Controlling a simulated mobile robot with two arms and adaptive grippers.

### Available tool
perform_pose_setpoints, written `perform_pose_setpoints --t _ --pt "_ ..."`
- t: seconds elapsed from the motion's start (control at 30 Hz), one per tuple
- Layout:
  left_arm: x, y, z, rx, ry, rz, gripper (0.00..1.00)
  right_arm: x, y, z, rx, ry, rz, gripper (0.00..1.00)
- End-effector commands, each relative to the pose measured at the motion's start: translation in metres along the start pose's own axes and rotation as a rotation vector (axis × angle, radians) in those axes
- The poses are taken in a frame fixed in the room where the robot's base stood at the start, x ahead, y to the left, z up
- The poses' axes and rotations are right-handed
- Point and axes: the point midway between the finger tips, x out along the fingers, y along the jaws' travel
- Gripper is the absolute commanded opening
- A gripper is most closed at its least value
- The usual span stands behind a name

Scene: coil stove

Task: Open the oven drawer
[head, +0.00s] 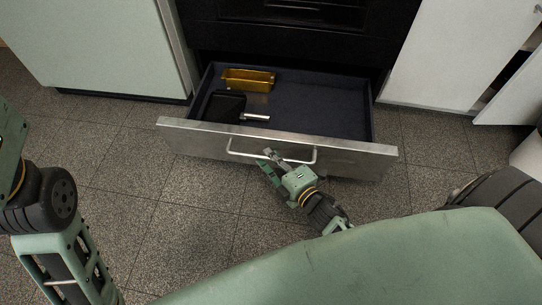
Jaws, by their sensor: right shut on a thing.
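The oven drawer (350,150) is pulled out from under the dark oven. Its grey metal front carries a pale bar handle (238,151). My right gripper (271,157) is at the middle of the handle and is shut on it. A gold loaf pan (248,80) and a dark pan (222,107) with a metal handle lie in the left part of the drawer. My left arm shows at the left edge, and its gripper is not in view.
The black oven (290,32) stands above the drawer. A pale green cabinet (90,45) is on the left and a white cabinet (450,50) on the right. Grey tiled floor (185,225) lies clear in front of the drawer.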

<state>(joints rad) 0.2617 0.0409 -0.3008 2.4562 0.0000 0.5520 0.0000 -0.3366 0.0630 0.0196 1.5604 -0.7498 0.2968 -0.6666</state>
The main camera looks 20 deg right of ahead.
Motion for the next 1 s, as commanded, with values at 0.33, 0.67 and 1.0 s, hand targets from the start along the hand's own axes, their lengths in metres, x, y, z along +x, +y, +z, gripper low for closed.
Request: perform_pose_setpoints --t 0.33,0.67,1.0 --pt "0.001 0.0 -0.001 0.001 0.001 0.001 0.65 -0.002 -0.002 -0.004 0.006 0.009 -0.003 0.29" --pt "0.002 -0.001 -0.002 0.003 0.002 0.003 0.65 -0.003 -0.002 -0.003 0.003 0.006 -0.003 0.31" --pt "0.001 0.0 -0.001 0.002 0.002 0.002 0.65 -0.056 -0.003 -0.003 0.004 0.004 -0.007 0.31"
